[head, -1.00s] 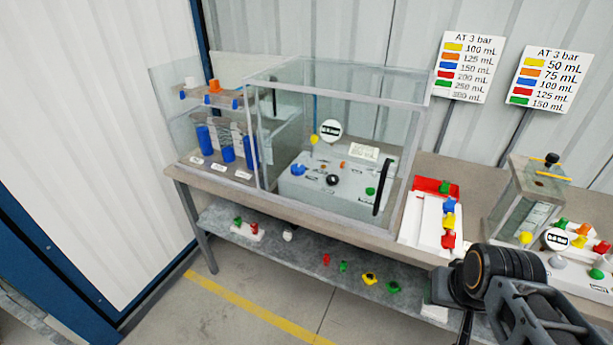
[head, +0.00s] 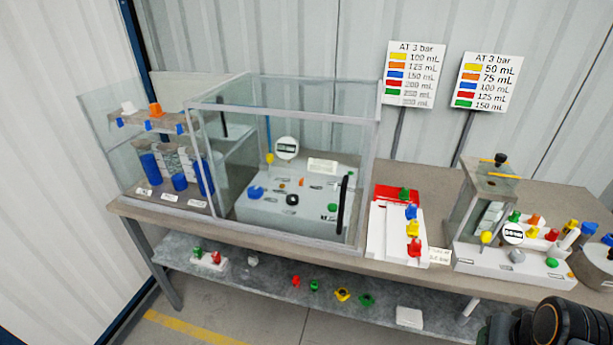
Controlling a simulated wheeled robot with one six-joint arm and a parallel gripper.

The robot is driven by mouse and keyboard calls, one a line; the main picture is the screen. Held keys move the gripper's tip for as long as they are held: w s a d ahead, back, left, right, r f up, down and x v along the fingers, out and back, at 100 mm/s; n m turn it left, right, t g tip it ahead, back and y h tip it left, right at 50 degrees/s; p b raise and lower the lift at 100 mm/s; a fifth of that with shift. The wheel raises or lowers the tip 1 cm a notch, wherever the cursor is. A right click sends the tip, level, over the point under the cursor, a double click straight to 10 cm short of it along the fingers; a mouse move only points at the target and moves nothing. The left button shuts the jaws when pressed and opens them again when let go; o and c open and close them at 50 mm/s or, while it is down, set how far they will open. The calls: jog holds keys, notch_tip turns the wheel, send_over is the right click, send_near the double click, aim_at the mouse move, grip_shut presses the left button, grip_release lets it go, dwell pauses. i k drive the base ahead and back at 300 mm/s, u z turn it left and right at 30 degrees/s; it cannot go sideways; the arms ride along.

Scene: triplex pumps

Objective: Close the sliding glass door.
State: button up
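The glass cabinet (head: 190,106) stands on the left part of the bench, with a grey frame and clear panes. A sliding glass door with a black vertical handle (head: 343,205) covers its right front section, before a grey pump unit (head: 285,208) with a round gauge. The left section holds several blue cylinders (head: 179,182) under a small shelf; I cannot tell whether glass covers its front. Part of my arm shows at the bottom right corner, well apart from the door. My gripper's fingers are not in view.
The bench (head: 400,275) carries a red and white tray (head: 384,240) with coloured knobs right of the cabinet, then a second pump unit (head: 500,258). Loose coloured knobs (head: 342,294) lie on the lower shelf. Signs (head: 411,72) stand behind. Floor is clear in front at left.

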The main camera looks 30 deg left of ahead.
aim_at(375, 123)
jog(key=z, duration=0.05)
jog(key=i, duration=0.6)
jog(key=u, duration=2)
jog(key=i, duration=0.5)
jog(key=u, duration=0.2)
jog(key=k, duration=0.5)
jog(key=z, duration=1.3)
jog(key=k, duration=0.75)
jog(key=u, duration=0.6)
